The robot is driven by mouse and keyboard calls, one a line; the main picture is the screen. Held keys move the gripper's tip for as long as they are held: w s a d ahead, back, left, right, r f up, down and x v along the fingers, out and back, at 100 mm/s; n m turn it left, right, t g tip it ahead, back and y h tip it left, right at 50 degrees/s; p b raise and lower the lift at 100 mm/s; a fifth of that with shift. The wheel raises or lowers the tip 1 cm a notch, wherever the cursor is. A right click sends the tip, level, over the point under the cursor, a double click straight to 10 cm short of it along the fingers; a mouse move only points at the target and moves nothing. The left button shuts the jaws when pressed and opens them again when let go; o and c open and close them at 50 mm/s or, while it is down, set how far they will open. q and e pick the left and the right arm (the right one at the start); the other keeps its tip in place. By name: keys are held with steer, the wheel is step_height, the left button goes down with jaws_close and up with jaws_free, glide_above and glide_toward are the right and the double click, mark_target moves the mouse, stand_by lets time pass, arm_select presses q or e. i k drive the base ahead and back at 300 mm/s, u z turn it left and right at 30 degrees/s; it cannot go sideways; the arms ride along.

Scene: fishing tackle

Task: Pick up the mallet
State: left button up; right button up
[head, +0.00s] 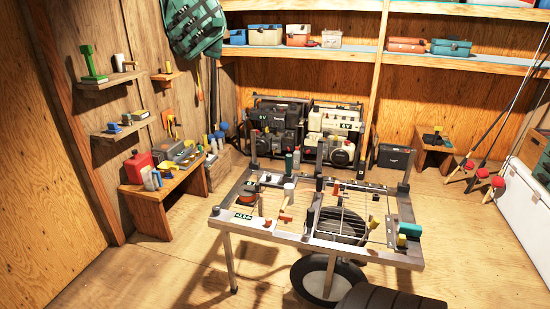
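A small pale tool with a white head (289,187) stands on the left half of the metal-framed table (275,237); it may be the mallet, but it is too small to be sure. Neither of my grippers can be made out in the head view, and nothing is seen being held.
The table also carries a red-brown piece (285,217), a dark round grille (340,226) and several small parts. A low wooden bench (190,188) with a red can (138,167) stands at left. Fishing rods (505,110) lean at right. The plywood floor at left is clear.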

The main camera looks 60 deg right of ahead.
mark_target(289, 188)
steer(key=z, duration=0.05)
steer(key=i, duration=1.4)
steer(key=z, duration=0.8)
steer(key=i, duration=0.85)
steer(key=z, duration=0.8)
